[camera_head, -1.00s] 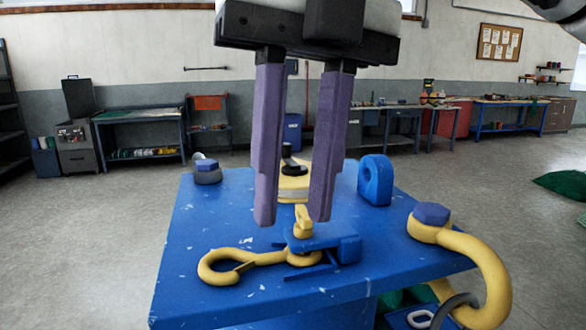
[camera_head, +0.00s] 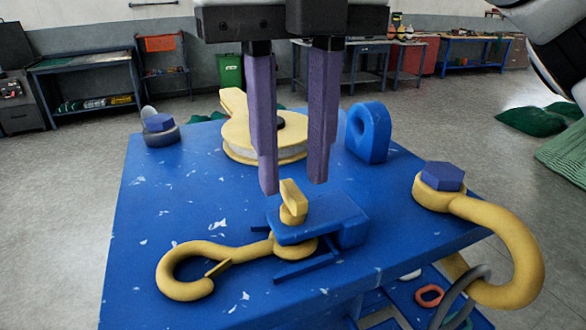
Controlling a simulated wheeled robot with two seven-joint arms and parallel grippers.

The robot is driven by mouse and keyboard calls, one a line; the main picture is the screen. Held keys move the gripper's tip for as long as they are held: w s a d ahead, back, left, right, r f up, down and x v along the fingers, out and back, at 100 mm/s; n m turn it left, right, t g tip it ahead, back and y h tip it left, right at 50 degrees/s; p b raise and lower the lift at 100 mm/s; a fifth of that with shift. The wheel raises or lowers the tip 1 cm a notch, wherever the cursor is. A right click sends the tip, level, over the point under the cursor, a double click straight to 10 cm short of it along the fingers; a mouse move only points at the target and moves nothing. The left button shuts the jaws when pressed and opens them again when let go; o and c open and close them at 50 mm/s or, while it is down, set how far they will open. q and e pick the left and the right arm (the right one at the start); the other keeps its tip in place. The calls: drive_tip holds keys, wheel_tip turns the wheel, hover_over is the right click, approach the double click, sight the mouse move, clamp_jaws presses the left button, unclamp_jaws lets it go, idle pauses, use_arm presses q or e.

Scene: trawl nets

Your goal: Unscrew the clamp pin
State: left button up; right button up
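The clamp pin (camera_head: 292,198), with a flat yellow head, stands upright in the blue clamp (camera_head: 340,220) on the blue table. A yellow hook (camera_head: 215,256) lies to the left, its eye end under the clamp. My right gripper (camera_head: 293,187) points down in the middle of the view with its two purple fingers apart and nothing between them. In the picture its fingertips end near the top of the pin head, one to each side; I cannot tell the exact depth gap. My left gripper is not in view.
A yellow and white pulley block (camera_head: 240,137) stands behind the fingers. A blue eye lug (camera_head: 370,132) is at the back right. A yellow shackle (camera_head: 510,240) with a blue bolt hangs over the right edge. The blue table (camera_head: 170,200) is bare at the left.

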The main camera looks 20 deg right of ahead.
drive_tip(key=shift+f, duration=1)
clamp_jaws()
